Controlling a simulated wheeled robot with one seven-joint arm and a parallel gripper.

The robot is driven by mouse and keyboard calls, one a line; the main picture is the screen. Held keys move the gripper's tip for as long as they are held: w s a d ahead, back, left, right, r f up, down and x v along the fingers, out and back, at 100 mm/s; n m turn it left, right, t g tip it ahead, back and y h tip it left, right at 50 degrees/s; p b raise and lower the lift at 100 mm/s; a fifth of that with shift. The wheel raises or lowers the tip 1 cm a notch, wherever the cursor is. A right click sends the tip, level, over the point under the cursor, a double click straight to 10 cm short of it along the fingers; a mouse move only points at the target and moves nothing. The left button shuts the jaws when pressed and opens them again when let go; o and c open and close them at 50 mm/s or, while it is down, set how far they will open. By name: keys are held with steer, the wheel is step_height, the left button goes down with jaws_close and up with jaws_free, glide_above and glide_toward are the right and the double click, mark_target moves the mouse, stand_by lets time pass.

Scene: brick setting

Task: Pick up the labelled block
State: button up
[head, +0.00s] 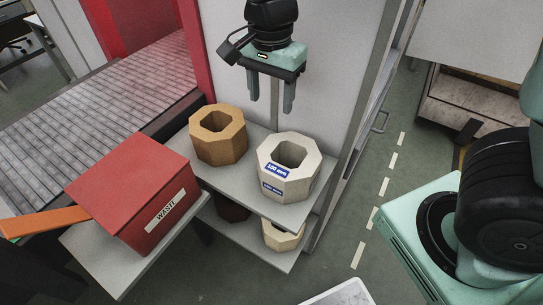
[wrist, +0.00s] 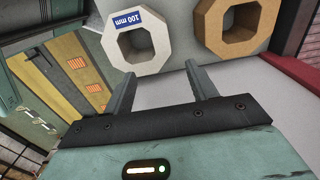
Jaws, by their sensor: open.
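The labelled block (head: 288,182) is a pale, eight-sided block with a square hole and blue labels. It sits on the upper grey shelf at its right end. It also shows in the wrist view (wrist: 157,58), where its label reads "100 mm". My gripper (head: 271,105) is open and empty, pointing down above and behind the labelled block. In the wrist view my gripper's two fingers (wrist: 163,88) stand apart and nothing is between them.
A brown eight-sided block (head: 217,150) stands left of the labelled block on the shelf (head: 236,186). More blocks sit on the lower shelf (head: 255,246). A red waste box (head: 125,170) stands at left. A pale panel (head: 322,60) rises behind the shelf.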

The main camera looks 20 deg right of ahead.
mark_target(269, 145)
step_height(269, 145, down, 12)
steer(key=shift+f, duration=0.1)
steer(key=shift+a+f, duration=0.2)
steer(key=shift+f, duration=2.4)
steer(key=shift+r, duration=0.1)
jaws_close()
